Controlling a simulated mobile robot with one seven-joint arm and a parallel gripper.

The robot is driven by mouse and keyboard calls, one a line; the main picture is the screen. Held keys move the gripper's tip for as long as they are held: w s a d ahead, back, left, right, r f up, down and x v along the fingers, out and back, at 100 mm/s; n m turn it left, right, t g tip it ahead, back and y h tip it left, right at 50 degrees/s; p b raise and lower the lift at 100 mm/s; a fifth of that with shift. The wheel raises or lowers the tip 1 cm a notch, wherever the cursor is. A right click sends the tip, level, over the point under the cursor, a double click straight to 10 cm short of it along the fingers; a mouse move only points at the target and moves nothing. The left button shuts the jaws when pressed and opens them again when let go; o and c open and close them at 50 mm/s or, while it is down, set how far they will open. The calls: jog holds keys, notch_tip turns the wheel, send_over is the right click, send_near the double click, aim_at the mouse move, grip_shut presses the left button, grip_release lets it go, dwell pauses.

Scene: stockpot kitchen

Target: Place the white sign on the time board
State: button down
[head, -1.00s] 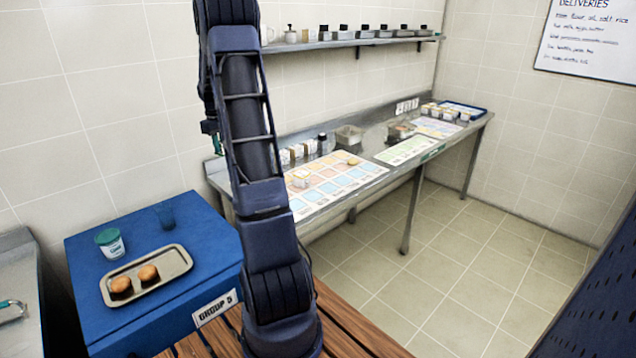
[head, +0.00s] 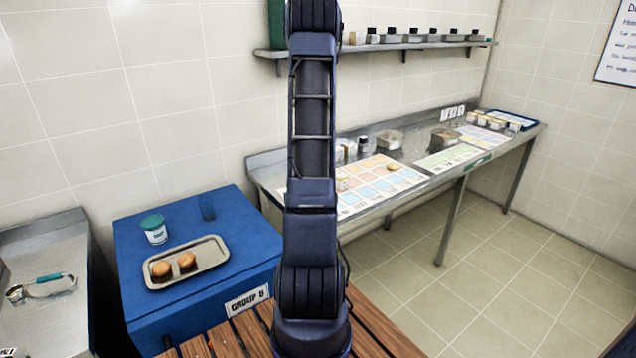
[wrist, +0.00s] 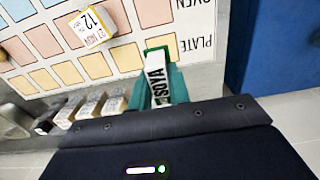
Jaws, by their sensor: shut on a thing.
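My gripper (wrist: 159,88) shows in the wrist view with teal fingers, shut on a small white sign (wrist: 157,86) with the dark letters SOYA. It is over the near edge of a board with coloured cells (wrist: 52,73), beside its PLATE label. This seems to be the time board; its title is not readable. I cannot tell whether the sign touches anything below. In the head view a board with coloured cells (head: 366,186) lies on the steel counter, and my arm hides the gripper and the sign.
A white block with a date label (wrist: 91,27) sits on the board. Several pale blocks (wrist: 88,106) stand at its edge. A shelf (head: 400,45) hangs above the counter (head: 262,163).

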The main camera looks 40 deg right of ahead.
notch_tip(320, 180, down, 14)
jog(key=shift+f, duration=0.15)
dwell(0.4)
jog(key=shift+f, duration=0.15)
jog(key=c, duration=1.3)
grip_release()
